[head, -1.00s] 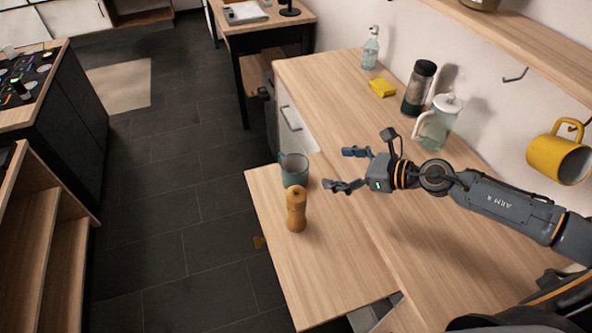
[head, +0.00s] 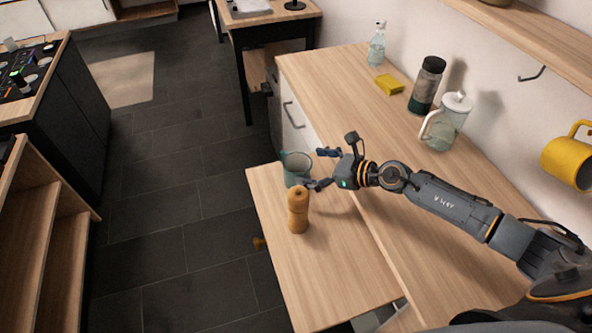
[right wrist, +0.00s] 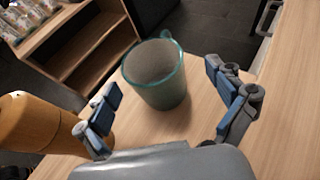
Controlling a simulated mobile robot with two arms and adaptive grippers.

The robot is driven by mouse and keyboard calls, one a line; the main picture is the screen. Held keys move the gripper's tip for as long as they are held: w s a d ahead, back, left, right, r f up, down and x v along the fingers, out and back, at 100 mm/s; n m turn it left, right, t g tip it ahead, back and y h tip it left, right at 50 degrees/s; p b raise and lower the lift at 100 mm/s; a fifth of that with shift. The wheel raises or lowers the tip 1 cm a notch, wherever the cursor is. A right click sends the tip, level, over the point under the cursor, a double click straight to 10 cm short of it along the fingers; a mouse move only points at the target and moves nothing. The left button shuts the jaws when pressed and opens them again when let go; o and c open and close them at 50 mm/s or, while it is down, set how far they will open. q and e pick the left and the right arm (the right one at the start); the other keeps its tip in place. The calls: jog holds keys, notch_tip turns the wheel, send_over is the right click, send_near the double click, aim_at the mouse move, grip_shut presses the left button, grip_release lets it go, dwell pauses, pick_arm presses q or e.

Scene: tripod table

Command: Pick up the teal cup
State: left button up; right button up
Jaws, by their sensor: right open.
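The teal cup (head: 296,170) stands upright on the far end of the lower wooden board, with its handle on the far left side. In the right wrist view the cup (right wrist: 155,78) is ahead of my fingers and roughly between them. My right gripper (head: 319,168) is open and empty, just right of the cup in the head view. Its two fingers show on either side in the right wrist view (right wrist: 165,105), apart from the cup. The near finger hides a little of the cup's lower right side in the head view. My left gripper is not in view.
A wooden pepper mill (head: 298,209) stands close to the cup, by the near finger; it also shows in the right wrist view (right wrist: 38,122).

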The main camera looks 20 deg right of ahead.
aim_at(287, 166)
jog(key=shift+w+a+f, duration=0.1)
jog(key=shift+w+a, duration=0.05)
jog(key=shift+a, duration=0.2)
jog(key=x, duration=0.2)
jog(key=p+x, duration=0.1)
jog(key=x, duration=0.1)
jog(key=shift+a+f, duration=0.25)
jog(key=shift+f, duration=0.15)
jog(key=shift+r, duration=0.1)
jog(key=c, duration=1.5)
